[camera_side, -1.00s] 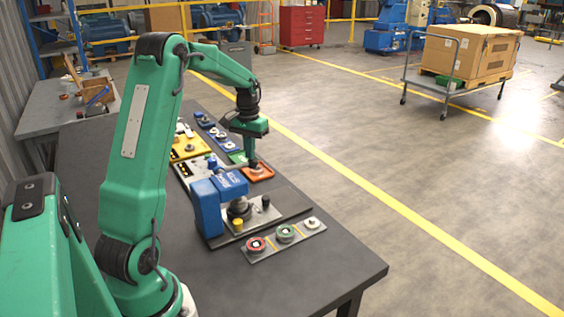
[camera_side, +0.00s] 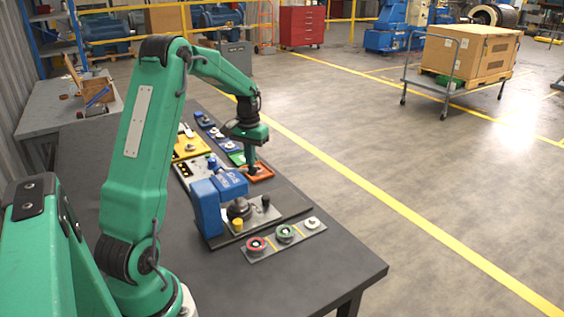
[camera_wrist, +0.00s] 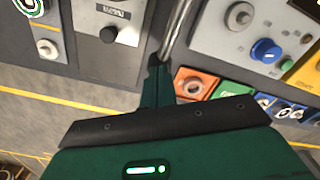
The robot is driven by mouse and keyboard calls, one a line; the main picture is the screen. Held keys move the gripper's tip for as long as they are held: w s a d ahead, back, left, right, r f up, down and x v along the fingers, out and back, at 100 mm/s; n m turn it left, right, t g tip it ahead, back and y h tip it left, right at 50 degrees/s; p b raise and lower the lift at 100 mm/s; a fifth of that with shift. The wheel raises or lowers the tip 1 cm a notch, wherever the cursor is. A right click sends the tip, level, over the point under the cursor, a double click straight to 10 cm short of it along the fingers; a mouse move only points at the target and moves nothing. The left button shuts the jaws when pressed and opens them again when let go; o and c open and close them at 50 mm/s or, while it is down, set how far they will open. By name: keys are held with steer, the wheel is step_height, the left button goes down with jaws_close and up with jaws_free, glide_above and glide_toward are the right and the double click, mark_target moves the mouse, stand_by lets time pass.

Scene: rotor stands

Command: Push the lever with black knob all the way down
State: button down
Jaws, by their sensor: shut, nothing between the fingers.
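My gripper (camera_side: 251,170) is shut and empty, pointing down over the middle of the bench beside the orange plate. In the wrist view its fingertips (camera_wrist: 156,72) meet the lower end of a bare metal lever rod (camera_wrist: 180,28). A dark spot lies there, and I cannot tell whether it is the lever's knob or a fingertip. The rod shows faintly in the side view (camera_side: 233,173), running from the grey panel toward the fingertips. A separate black knob (camera_side: 266,201) stands on the grey plate nearer the camera; the wrist view shows it too (camera_wrist: 108,34), apart from my gripper.
A blue block (camera_side: 208,207) stands close on the near side. The orange plate (camera_wrist: 194,84) lies right by the fingertips. A grey panel carries a blue knob (camera_wrist: 266,50). A strip with red, green and white rings (camera_side: 285,235) lies near the bench's front, where the bench is clear.

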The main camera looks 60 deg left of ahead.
steer(key=shift+r, duration=0.1)
step_height(320, 180, up, 13)
stand_by(2.1)
steer(key=s+d+r+m+t, duration=0.1)
steer(key=s+d+r, duration=0.1)
steer(key=d, duration=0.7)
steer(key=s+d+r+m+t, duration=0.1)
steer(key=s+d+r+m, duration=0.15)
steer(key=d, duration=0.65)
steer(key=s+d+f+m+t, duration=0.2)
steer(key=s+d+f+t, duration=0.1)
steer(key=s+d, duration=0.9)
steer(key=shift+f+t, duration=0.3)
steer(key=shift+f, duration=0.4)
